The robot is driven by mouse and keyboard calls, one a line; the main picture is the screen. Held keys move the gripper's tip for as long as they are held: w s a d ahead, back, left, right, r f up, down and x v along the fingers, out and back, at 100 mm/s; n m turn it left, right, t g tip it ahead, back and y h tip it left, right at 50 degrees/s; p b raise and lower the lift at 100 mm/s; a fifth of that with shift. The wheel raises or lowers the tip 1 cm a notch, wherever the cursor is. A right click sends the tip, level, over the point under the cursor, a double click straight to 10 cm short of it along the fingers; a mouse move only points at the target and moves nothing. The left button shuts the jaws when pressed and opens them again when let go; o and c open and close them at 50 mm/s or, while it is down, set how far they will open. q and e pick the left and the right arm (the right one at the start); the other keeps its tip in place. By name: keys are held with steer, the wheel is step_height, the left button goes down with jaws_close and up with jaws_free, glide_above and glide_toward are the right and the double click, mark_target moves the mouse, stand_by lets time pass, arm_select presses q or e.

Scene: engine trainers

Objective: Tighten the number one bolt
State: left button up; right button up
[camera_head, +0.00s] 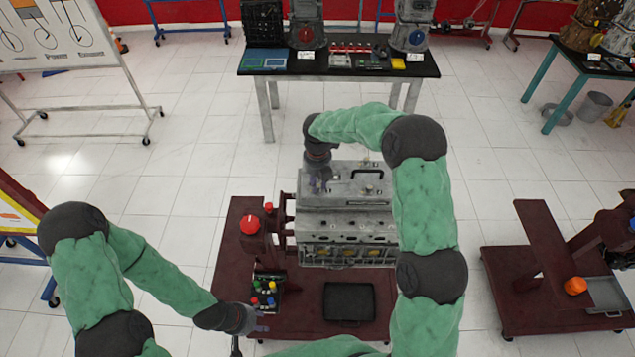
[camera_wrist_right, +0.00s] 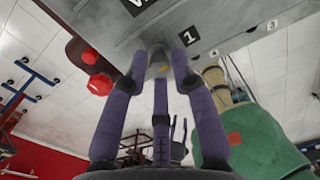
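The grey engine block (camera_head: 345,222) sits on a dark red stand, with a flat grey head on its top. My right gripper (camera_head: 318,182) points down at the left part of that top. In the right wrist view its three purple fingers (camera_wrist_right: 160,72) converge around a small grey metal bolt (camera_wrist_right: 158,62), with their tips close against it. A label with the number 1 (camera_wrist_right: 189,37) is beside this bolt. The bolt is partly hidden by the fingers. My left gripper (camera_head: 258,322) is low at the stand's front left, away from the engine; its fingers are too small to read.
A red button (camera_head: 250,224) stands left of the engine. A box with coloured knobs (camera_head: 266,290) and a black tray (camera_head: 349,302) are on the stand's base (camera_head: 305,312). Another stand with an orange object (camera_head: 575,285) is at the right. The floor between them is clear.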

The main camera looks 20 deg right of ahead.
jaws_close()
